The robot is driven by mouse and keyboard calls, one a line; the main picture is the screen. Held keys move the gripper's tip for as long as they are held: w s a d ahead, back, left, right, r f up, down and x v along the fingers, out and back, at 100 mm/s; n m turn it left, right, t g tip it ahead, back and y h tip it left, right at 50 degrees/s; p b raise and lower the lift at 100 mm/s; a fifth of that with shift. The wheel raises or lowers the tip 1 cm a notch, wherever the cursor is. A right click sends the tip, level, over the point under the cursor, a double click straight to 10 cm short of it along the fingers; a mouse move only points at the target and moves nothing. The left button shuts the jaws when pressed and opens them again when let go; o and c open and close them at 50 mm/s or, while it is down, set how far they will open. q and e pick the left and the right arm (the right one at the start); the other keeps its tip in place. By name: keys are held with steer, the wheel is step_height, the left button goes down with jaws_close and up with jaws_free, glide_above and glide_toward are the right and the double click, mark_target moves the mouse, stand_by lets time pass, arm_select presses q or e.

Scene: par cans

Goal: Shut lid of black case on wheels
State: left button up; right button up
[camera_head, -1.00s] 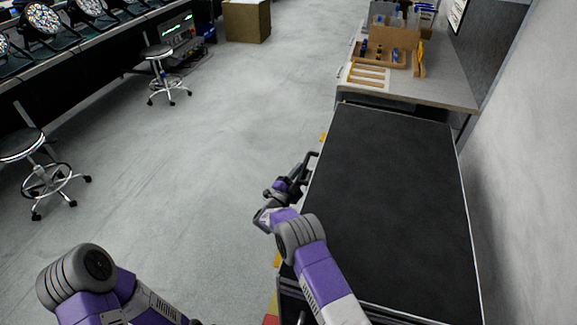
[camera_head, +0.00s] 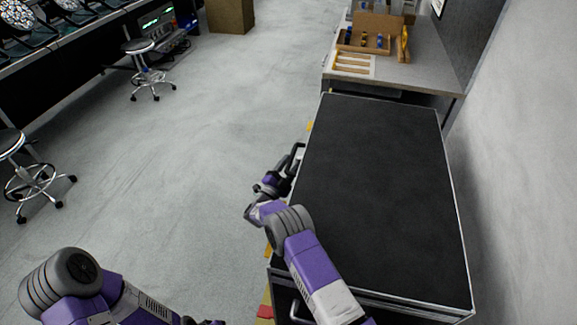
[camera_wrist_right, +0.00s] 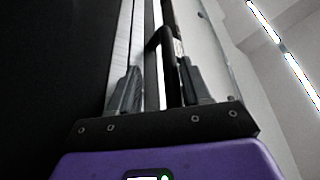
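The black case (camera_head: 380,190) stands along the right side of the head view. Its black lid lies flat over the top with a thin light metal rim; a small gap under it cannot be ruled out. My right gripper (camera_head: 287,168) is at the case's left long side, near the lid edge. In the right wrist view its two fingers (camera_wrist_right: 158,85) are spread, with a dark handle-like bar (camera_wrist_right: 168,60) between them, close to the right finger. I cannot tell whether they touch. The case's wheels are hidden.
A grey workbench (camera_head: 440,75) with a wooden tray (camera_head: 365,42) stands beyond the case. A white wall (camera_head: 525,170) runs close on the right. Stools (camera_head: 145,65) and a bench with lamps are at left. The floor (camera_head: 180,170) between is clear.

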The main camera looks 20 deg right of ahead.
steer(key=shift+r, duration=0.15)
step_height(320, 180, up, 9)
steer(key=p, duration=0.3)
steer(key=shift+r, duration=0.15)
steer(key=shift+w+a+r, duration=0.1)
steer(key=shift+a+r, duration=0.05)
steer(key=shift+r, duration=0.3)
steer(key=shift+f, duration=0.1)
steer(key=shift+s+a+f, duration=0.2)
steer(key=shift+s+a, duration=0.1)
steer(key=shift+a, duration=0.05)
steer(key=v, duration=0.7)
steer(key=shift+s+f, duration=0.35)
